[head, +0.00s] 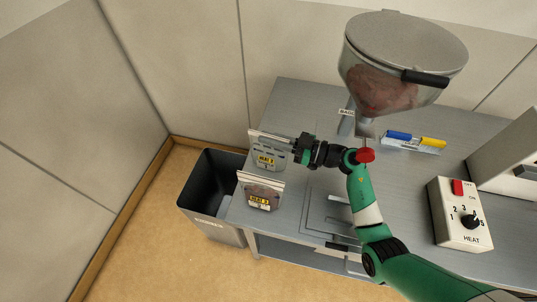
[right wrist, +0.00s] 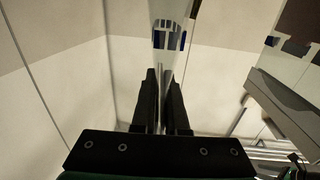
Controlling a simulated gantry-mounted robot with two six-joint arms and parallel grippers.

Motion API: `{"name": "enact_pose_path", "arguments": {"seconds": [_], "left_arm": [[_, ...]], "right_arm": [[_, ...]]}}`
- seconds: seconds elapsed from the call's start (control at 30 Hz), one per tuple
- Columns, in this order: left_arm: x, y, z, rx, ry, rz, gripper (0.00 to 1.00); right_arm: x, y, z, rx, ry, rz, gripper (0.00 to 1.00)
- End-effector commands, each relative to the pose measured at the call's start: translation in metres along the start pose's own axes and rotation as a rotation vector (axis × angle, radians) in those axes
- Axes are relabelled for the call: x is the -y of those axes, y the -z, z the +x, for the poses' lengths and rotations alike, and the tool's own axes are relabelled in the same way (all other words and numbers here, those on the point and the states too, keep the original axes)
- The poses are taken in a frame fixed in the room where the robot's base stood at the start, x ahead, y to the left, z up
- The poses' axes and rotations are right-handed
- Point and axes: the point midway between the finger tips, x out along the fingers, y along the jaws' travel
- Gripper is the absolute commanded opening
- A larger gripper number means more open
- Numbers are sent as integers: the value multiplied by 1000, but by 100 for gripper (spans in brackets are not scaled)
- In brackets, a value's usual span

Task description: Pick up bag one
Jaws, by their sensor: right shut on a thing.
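Two bags with yellow labels are at the left end of the metal table. The back bag (head: 270,160) has a pale top strip; the front bag (head: 262,198) shows reddish contents. Their label numbers are too small to read surely. My right gripper (head: 290,148) reaches in from the right and is shut on the back bag's top. In the right wrist view, its two black fingers (right wrist: 160,100) stand close on either side of a thin, clear upright piece (right wrist: 168,40) with blue marks. My left gripper is not in view.
A black bin (head: 212,222) stands on the floor left of the table (head: 300,110). A covered hopper (head: 400,60) with reddish contents rises at the back. A heat control box (head: 460,215) and blue and yellow markers (head: 413,138) are at the right.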

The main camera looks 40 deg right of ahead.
Motion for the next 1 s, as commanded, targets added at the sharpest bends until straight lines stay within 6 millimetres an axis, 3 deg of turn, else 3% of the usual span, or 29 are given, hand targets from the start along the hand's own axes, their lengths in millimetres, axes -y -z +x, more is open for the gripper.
{"name": "enact_pose_path", "arguments": {"seconds": [0.4, 0.6, 1.0], "left_arm": [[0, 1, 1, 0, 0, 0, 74], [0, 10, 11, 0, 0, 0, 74], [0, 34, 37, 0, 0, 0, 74]], "right_arm": [[0, 1, 0, 1, 0, 0, 0], [0, 17, 0, 0, 1, -1, 0], [79, 16, -7, 1, 4, 1, 0]]}}
